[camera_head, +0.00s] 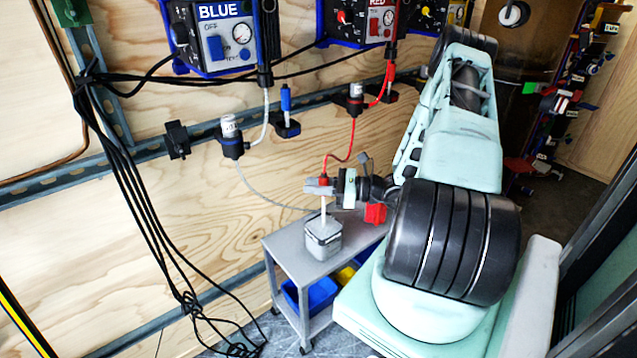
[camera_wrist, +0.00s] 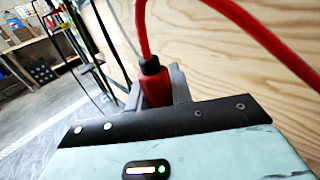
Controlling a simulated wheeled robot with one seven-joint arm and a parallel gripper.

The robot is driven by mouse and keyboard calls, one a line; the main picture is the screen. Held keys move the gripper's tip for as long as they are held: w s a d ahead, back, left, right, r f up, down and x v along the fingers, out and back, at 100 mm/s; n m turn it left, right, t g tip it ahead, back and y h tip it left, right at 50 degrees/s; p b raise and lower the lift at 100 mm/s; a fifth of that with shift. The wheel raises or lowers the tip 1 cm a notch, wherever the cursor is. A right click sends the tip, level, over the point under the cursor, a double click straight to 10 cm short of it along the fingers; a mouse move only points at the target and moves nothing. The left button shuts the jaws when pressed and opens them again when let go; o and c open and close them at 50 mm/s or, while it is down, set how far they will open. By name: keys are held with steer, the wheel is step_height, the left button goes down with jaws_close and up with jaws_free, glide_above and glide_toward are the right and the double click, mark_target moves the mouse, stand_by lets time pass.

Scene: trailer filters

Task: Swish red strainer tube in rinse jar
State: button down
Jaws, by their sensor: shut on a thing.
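The red strainer tube (camera_wrist: 153,80) is held between the fingers of my gripper (camera_wrist: 158,88) in the wrist view, with its red hose rising from the top. In the head view my gripper (camera_head: 322,188) is shut on the tube's red upper part, and a pale straight section (camera_head: 323,212) hangs below it. The rinse jar (camera_head: 323,236) stands on the grey cart directly beneath. The pale section reaches down to the jar's mouth. I cannot tell how deep its lower end sits inside.
The grey cart (camera_head: 290,243) stands against the plywood wall, with a blue bin (camera_head: 318,293) on its lower shelf. The blue pump unit (camera_head: 222,38) and red pump unit (camera_head: 375,20) hang above. Black cables (camera_head: 130,190) hang at left. The red hose (camera_head: 345,157) runs up to a wall fitting.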

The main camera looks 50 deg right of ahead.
steer(key=shift+f, duration=0.45)
stand_by(0.9)
steer(key=shift+d+r+p, duration=0.1)
steer(key=shift+p, duration=0.25)
steer(key=shift+p, duration=0.7)
stand_by(1.1)
